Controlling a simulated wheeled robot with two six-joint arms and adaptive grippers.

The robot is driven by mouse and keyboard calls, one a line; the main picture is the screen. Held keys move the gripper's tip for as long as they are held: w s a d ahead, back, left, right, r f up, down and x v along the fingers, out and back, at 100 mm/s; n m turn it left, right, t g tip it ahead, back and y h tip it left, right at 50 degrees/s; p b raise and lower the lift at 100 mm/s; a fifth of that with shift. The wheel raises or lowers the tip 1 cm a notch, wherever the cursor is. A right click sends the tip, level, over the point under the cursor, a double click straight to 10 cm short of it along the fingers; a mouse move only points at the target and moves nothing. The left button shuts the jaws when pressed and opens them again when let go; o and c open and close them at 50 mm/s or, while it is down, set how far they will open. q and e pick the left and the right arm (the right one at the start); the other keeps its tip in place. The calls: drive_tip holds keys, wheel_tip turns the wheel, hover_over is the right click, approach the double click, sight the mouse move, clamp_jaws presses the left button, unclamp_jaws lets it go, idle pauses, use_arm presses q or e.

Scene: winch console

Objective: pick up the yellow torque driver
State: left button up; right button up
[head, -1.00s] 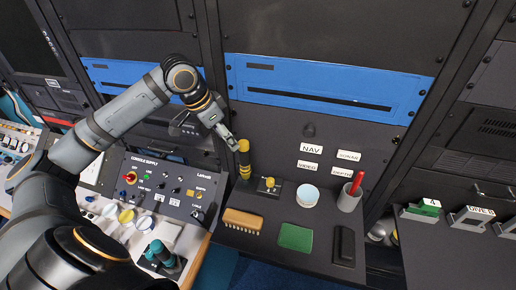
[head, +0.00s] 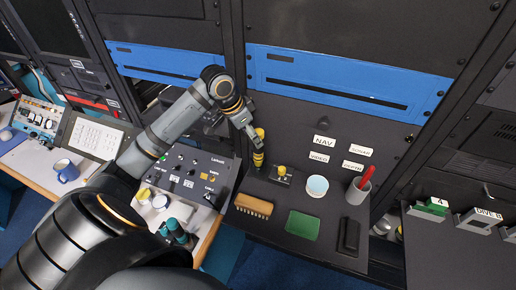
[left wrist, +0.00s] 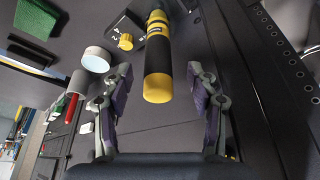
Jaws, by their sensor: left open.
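The yellow torque driver (head: 259,150), with black bands, stands upright at the left back of the dark console top. In the left wrist view the driver (left wrist: 158,62) shows its rounded yellow end pointing toward me. My left gripper (head: 249,130) reaches down beside the driver's upper end. In the wrist view the left gripper's (left wrist: 159,84) fingers are spread, one on each side of the driver's near end, with visible gaps. The driver's far end is cut off at the top of the wrist view. My right gripper is in neither view.
A black block with a yellow knob (head: 282,174) sits just right of the driver. A white-blue round tub (head: 317,186), a cup with a red marker (head: 358,190), a brush (head: 254,205) and a green pad (head: 303,225) lie nearby. A switch panel (head: 205,172) stands left.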

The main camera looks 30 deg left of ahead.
sight(258, 153)
use_arm(q)
drive_tip(key=w+f, duration=0.1)
drive_tip(key=w+d+f+p, duration=0.1)
drive_tip(key=f, duration=0.1)
drive_tip(key=shift+w+d+f, duration=0.1)
drive_tip(key=shift+d+f, duration=0.05)
drive_tip(key=shift+c, duration=0.5)
drive_tip(key=c, duration=0.9)
clamp_jaws()
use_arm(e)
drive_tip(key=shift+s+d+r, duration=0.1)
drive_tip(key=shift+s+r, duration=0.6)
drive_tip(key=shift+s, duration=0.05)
